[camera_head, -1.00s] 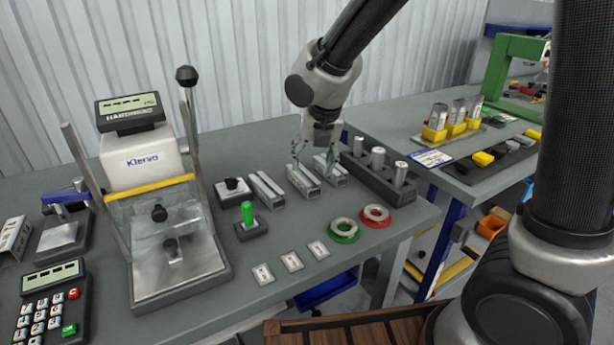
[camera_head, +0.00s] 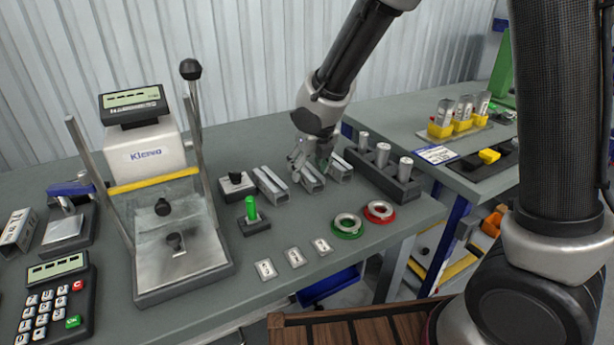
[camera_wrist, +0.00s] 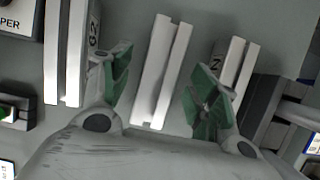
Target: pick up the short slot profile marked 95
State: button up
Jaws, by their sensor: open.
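Three short grey slot profiles lie side by side on the bench: a left one (camera_head: 269,186), a middle one (camera_head: 313,184) and a right one (camera_head: 342,172). My gripper (camera_head: 311,163) is over the middle one. In the wrist view my open gripper (camera_wrist: 161,86) has its green fingertips on either side of the middle profile (camera_wrist: 163,70), with a gap on both sides. The left profile (camera_wrist: 68,50) and the right profile (camera_wrist: 235,72) lie outside the fingers. Both carry partly hidden side marks. I cannot read a 95 on any profile.
A black block with several metal cylinders (camera_head: 385,172) stands close on the right. A black-knobbed block (camera_head: 236,184) and a green-pegged block (camera_head: 252,218) stand left. Green (camera_head: 347,226) and red (camera_head: 379,211) rings and small number cards (camera_head: 294,257) lie in front.

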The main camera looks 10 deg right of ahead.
jog(key=shift+x, duration=0.8)
jog(key=c, duration=1.1)
jog(key=shift+c, duration=0.5)
jog(key=shift+r, duration=0.15)
